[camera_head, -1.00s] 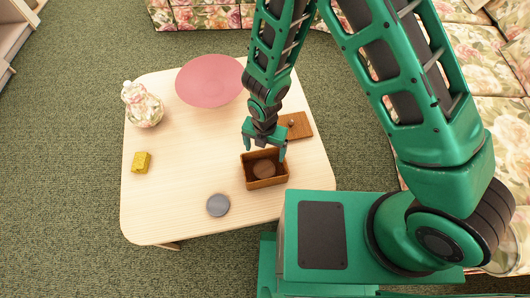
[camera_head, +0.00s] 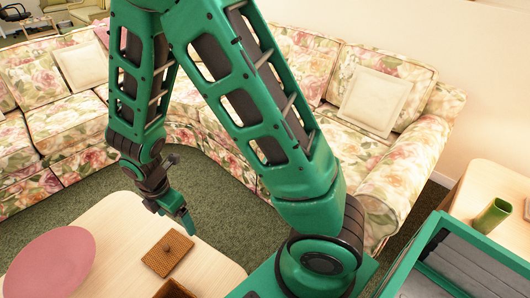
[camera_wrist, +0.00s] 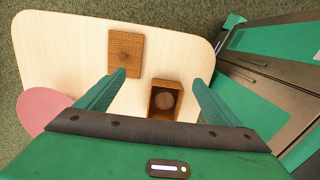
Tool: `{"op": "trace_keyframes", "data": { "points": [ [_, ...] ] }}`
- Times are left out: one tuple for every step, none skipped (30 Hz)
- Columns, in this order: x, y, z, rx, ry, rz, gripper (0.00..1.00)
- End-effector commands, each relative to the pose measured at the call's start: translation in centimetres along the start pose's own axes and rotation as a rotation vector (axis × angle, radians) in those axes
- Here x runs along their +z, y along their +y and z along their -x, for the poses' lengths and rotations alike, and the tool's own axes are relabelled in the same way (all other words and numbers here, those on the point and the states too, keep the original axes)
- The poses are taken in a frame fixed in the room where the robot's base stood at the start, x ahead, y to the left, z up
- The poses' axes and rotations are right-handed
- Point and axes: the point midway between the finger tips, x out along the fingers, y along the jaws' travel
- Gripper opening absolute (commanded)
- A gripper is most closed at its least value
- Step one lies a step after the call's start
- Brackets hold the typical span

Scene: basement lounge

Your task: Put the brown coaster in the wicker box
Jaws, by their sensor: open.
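The wicker box (camera_wrist: 165,82) stands uncovered on the light wood table. The brown coaster (camera_wrist: 164,101) lies inside it in the wrist view. In the head view only a corner of the box (camera_head: 174,289) shows at the bottom edge, and the coaster is out of sight. My gripper (camera_wrist: 157,78) is open and empty above the table, with the box between and beyond its fingers in the wrist view. The gripper also shows in the head view (camera_head: 186,218). The woven lid (camera_wrist: 125,53) with a small knob lies flat beside the box; it also shows in the head view (camera_head: 167,254).
A floral sofa (camera_head: 60,125) runs behind the table. A side table (camera_head: 490,185) with a green cup (camera_head: 491,215) stands at the right. Bare tabletop surrounds the lid.

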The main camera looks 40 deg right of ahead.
Motion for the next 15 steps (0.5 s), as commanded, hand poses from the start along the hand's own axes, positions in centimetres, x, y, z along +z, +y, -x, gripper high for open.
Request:
{"op": "trace_keyframes", "data": {
  "points": [
    [2.0, -0.2, 1.6, 0.006, -0.003, -0.102, 0.87],
    [3.1, -0.5, 2.3, 0.003, -0.006, -0.162, 0.87],
    [4.6, -0.9, 3.3, 0.001, -0.010, -0.242, 0.87],
    [5.6, -1.2, 4.0, 0.001, -0.012, -0.303, 0.87],
    [6.7, -1.6, 4.7, -0.001, -0.015, -0.365, 0.87],
    [8.0, -2.2, 5.7, -0.002, -0.018, -0.444, 0.87],
    [8.9, -2.7, 6.4, -0.003, -0.019, -0.505, 0.87],
    [9.9, -3.2, 7.1, -0.005, -0.022, -0.566, 0.87],
    [11.1, -4.0, 8.0, -0.006, -0.024, -0.648, 0.87],
    [12.0, -4.6, 8.6, -0.008, -0.025, -0.710, 0.87],
    [12.9, -5.2, 9.2, -0.009, -0.026, -0.771, 0.87],
    [13.9, -6.1, 10.1, -0.011, -0.027, -0.852, 0.87],
    [14.7, -6.8, 10.7, -0.014, -0.027, -0.914, 0.87],
    [15.4, -7.5, 11.3, -0.015, -0.028, -0.974, 0.87],
    [16.4, -8.5, 12.1, -0.017, -0.027, -1.055, 0.87]
  ]
}}
